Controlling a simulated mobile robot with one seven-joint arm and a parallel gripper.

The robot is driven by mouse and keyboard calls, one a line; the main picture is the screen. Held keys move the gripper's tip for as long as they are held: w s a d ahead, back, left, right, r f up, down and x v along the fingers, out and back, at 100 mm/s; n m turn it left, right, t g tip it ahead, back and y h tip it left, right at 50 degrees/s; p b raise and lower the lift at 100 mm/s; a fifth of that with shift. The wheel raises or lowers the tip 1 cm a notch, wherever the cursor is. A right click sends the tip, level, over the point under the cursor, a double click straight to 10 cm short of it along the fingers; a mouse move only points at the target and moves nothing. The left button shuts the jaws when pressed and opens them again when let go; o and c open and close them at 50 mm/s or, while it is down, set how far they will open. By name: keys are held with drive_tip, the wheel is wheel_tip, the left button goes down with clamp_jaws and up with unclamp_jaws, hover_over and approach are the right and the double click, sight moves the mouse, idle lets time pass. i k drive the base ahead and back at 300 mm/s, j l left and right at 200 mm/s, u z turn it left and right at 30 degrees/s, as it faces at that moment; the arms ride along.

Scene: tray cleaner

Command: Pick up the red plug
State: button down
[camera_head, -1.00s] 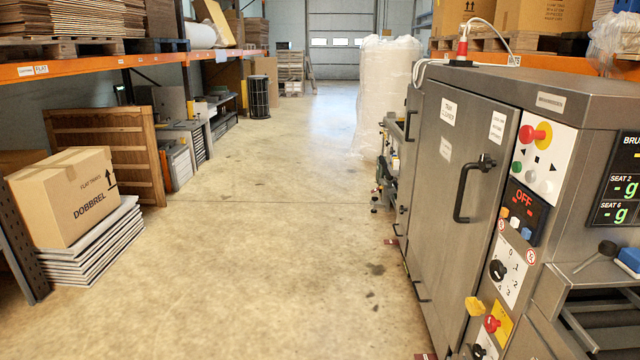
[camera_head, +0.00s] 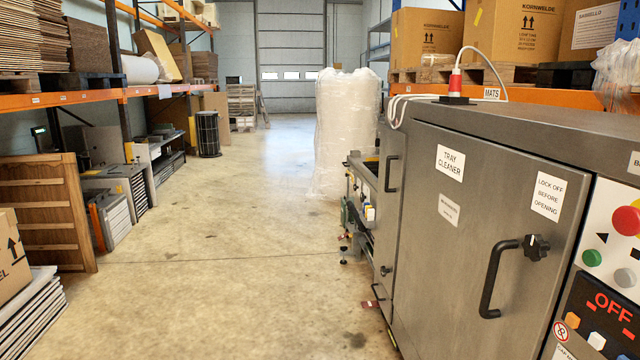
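The red plug (camera_head: 455,82) stands upright on top of the grey tray cleaner cabinet (camera_head: 480,190), near its far edge. It has a pale upper end, and a white cable (camera_head: 492,62) arches from it to the right. Its base sits in a dark and red socket block (camera_head: 454,100) on the cabinet top. White cable also lies looped at the cabinet's far left corner. My gripper is not in view.
The cabinet door has a black handle (camera_head: 497,275) sticking out toward the aisle. Pallets with cardboard boxes (camera_head: 427,38) stand on an orange rack behind the cabinet. A wrapped pallet (camera_head: 345,130) stands beyond it. The aisle floor (camera_head: 220,260) at left is clear.

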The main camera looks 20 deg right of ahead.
sight(454, 89)
drive_tip(key=i+z, duration=0.3)
drive_tip(key=i+j+z, duration=0.3)
drive_tip(key=i, duration=0.15)
drive_tip(key=l+z, duration=0.1)
drive_tip(key=z, duration=0.6)
drive_tip(key=i+j, duration=0.05)
